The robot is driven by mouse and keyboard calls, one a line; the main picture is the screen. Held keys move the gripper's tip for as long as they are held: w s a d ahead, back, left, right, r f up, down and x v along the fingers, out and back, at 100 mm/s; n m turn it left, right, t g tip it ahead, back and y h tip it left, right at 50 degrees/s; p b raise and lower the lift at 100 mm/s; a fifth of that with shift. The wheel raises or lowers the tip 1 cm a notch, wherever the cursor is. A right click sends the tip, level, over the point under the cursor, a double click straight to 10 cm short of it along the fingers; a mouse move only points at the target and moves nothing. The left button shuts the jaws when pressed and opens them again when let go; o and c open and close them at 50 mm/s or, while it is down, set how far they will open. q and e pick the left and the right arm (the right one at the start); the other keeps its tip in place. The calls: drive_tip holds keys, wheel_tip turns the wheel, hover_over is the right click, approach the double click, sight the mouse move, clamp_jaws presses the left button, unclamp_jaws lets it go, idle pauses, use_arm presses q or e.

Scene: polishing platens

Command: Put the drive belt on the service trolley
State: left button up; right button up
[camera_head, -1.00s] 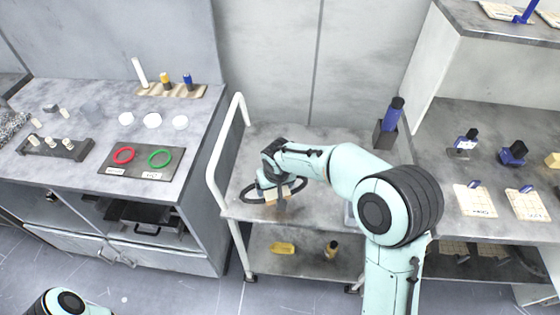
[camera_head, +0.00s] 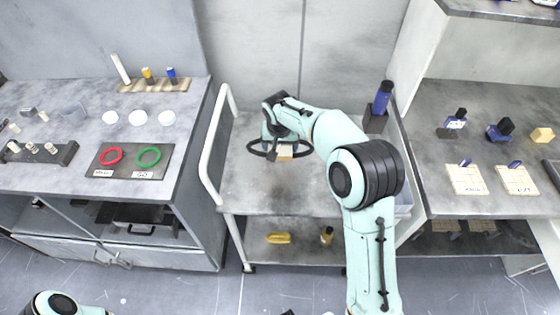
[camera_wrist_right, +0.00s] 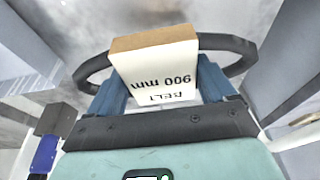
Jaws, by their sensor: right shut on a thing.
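The drive belt is a black ring (camera_head: 256,153) with a pale block-shaped tag (camera_head: 285,151). In the right wrist view the tag (camera_wrist_right: 158,72) reads "BELT 900 mm" and the black belt (camera_wrist_right: 226,42) curves out on both sides of it. My right gripper (camera_head: 274,144) is shut on the belt at its tag, over the top shelf of the service trolley (camera_head: 270,195). I cannot tell whether the belt touches the shelf. My left gripper is not in view; only a bit of my left arm shows at the bottom left.
A blue bottle in a dark holder (camera_head: 377,108) stands at the trolley's right rear. The white trolley handle (camera_head: 217,145) rises on the left. The lower shelf holds a yellow item (camera_head: 279,238) and a small bottle (camera_head: 326,236). The front of the top shelf is clear.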

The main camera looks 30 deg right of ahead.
sight(279, 151)
drive_tip(key=shift+f, duration=3.9)
drive_tip(key=shift+f+b, duration=0.25)
drive_tip(key=shift+b, duration=0.05)
drive_tip(key=o, duration=1)
drive_tip(key=v, duration=1.2)
drive_tip(key=shift+r, duration=0.25)
drive_tip(key=shift+a+f, duration=0.1)
